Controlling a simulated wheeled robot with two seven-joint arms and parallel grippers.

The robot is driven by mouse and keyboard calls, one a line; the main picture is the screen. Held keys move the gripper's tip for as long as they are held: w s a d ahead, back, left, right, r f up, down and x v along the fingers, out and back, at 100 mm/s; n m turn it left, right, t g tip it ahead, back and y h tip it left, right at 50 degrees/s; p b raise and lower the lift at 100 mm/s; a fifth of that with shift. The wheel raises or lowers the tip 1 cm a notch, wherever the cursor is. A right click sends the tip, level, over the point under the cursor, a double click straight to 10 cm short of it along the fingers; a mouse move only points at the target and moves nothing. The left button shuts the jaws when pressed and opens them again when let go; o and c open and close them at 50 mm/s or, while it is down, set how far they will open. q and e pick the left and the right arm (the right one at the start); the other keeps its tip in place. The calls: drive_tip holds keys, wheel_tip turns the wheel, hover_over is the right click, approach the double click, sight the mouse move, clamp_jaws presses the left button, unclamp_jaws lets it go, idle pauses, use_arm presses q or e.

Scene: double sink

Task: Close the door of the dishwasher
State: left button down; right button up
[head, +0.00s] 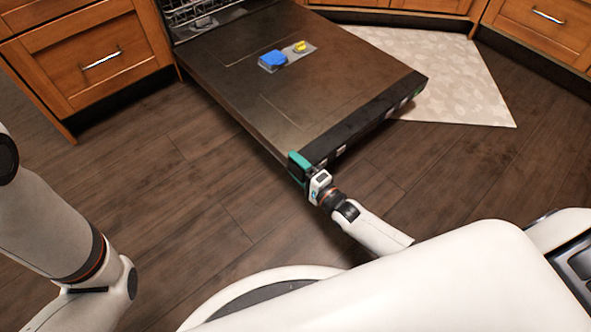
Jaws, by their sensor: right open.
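The dishwasher door (260,100) is folded down flat and open, with its inner face up. A blue piece and a yellow piece sit on a grey panel on it. My right gripper (299,166) is at the door's near left corner, its teal part against or just under the outer edge; I cannot tell whether it touches. Its jaws are open, and the corner hides part of them. My left arm shows at the left edge of the head view, but its gripper is out of view.
The dishwasher rack (190,12) shows inside the opening at the top. Wooden cabinets (95,65) stand to the left, with more at the upper right. A light patterned rug (455,75) lies right of the door. Dark wood floor (180,165) is clear in front.

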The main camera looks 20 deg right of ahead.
drive_tip(key=shift+w+a, duration=0.2)
drive_tip(key=shift+w, duration=0.2)
drive_tip(key=shift+c, duration=0.3)
